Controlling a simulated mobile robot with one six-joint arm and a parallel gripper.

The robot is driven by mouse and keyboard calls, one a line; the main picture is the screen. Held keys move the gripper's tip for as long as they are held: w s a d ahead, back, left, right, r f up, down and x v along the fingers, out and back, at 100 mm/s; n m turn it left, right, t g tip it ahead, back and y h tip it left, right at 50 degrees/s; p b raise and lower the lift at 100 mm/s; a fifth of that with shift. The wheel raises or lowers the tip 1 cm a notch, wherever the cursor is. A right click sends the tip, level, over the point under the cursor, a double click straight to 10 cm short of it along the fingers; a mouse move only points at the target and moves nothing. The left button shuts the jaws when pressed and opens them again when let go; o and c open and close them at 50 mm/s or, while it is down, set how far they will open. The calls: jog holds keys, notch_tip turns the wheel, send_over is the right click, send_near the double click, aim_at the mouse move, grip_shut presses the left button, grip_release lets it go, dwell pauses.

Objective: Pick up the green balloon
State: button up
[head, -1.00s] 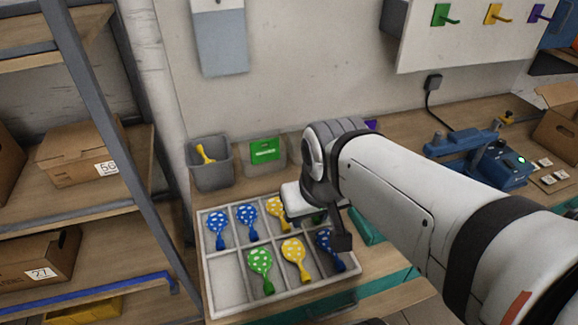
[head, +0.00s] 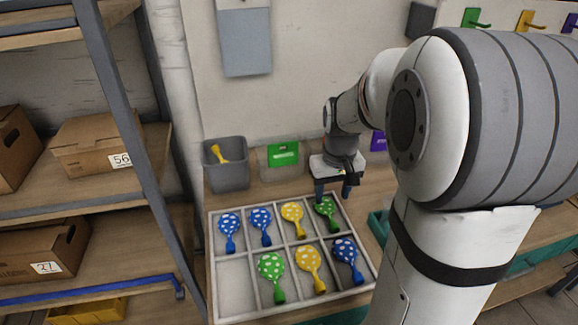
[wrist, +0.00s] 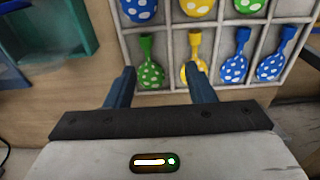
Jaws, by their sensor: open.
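Two green balloons with white dots lie in a divided tray (head: 235,296). One green balloon (head: 327,212) is in the back-right compartment, and the other green balloon (head: 271,272) is in the front row. My gripper (head: 333,192) points down above the tray's back-right edge, close to the back green balloon, with its fingers apart and nothing held. In the wrist view the back green balloon (wrist: 151,72) shows between the two blue fingers of my gripper (wrist: 163,82), ahead of them. The front green balloon (wrist: 250,5) is cut off at the top of that view.
Blue balloons (head: 229,224) and yellow balloons (head: 308,262) fill other compartments; the front-left one is empty. A grey bin (head: 228,172) with a yellow balloon and a green-labelled bin (head: 282,158) stand behind the tray. A shelf post (head: 125,130) rises at the left.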

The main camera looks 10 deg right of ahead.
jog(key=g+b, duration=0.1)
jog(key=b, duration=0.1)
send_over(334, 222)
jog(key=w, duration=0.1)
notch_tip(334, 222, down, 7)
jog(key=shift+w+f, duration=0.1)
jog(key=f, duration=0.2)
jog(key=f+p, duration=0.1)
jog(key=f, duration=0.2)
jog(key=s+f, duration=0.1)
jog(key=f, duration=0.1)
jog(key=shift+f, duration=0.35)
jog(key=shift+c, duration=0.2)
jog(key=c, duration=0.8)
